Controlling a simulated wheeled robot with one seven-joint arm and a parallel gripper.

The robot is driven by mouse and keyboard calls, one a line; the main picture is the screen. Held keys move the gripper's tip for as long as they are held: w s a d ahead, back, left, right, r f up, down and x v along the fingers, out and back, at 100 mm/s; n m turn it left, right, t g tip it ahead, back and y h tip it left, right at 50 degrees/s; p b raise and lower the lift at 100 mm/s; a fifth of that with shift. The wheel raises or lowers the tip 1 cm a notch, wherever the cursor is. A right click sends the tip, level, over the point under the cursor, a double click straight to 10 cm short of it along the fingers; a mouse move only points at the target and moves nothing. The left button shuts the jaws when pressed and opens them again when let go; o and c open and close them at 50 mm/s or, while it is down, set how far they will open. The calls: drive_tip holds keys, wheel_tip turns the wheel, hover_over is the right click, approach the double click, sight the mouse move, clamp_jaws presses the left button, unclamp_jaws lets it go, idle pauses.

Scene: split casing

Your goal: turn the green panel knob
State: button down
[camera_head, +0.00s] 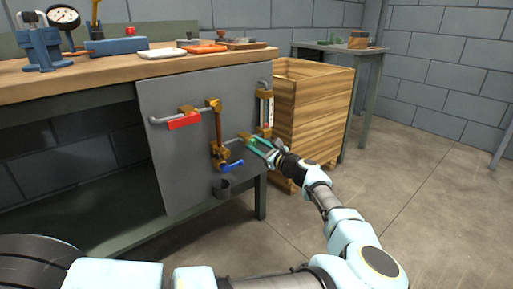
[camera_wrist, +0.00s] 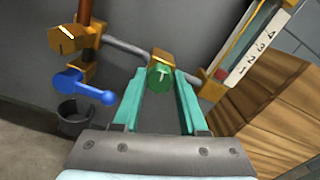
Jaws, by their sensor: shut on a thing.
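The green panel knob (camera_wrist: 160,76) sits on a brass valve body on the pipe of the grey panel (camera_head: 175,88). In the wrist view its round face carries a light mark. My gripper (camera_wrist: 160,84) has its two teal fingers on either side of the knob and is shut on it. In the head view my gripper (camera_head: 248,139) reaches the lower right part of the panel, and the knob is mostly hidden there by the fingers.
A blue lever (camera_wrist: 88,87) is left of the knob, above a dark cup (camera_wrist: 75,115). A gauge with numbers (camera_wrist: 250,45) is on the right. A red handle (camera_head: 184,121) is on the panel. A wooden crate (camera_head: 315,105) stands close to the right of the panel.

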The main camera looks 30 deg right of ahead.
drive_tip(key=n+b, duration=0.2)
drive_tip(key=n, duration=0.2)
drive_tip(key=shift+f, duration=0.2)
drive_tip(key=n+b, duration=0.2)
drive_tip(key=n, duration=0.3)
drive_tip(key=shift+b, duration=0.3)
drive_tip(key=n+b, duration=0.3)
drive_tip(key=n, duration=0.2)
drive_tip(key=shift+a+n+b, duration=0.1)
drive_tip(key=shift+n+b, duration=1.15)
drive_tip(key=shift+n, duration=0.65)
drive_tip(key=shift+c, duration=2.2)
unclamp_jaws()
drive_tip(key=shift+r, duration=0.1)
drive_tip(key=shift+s, duration=0.15)
drive_tip(key=s+d+p, duration=0.2)
drive_tip(key=s, duration=0.8)
drive_tip(key=shift+s, duration=0.2)
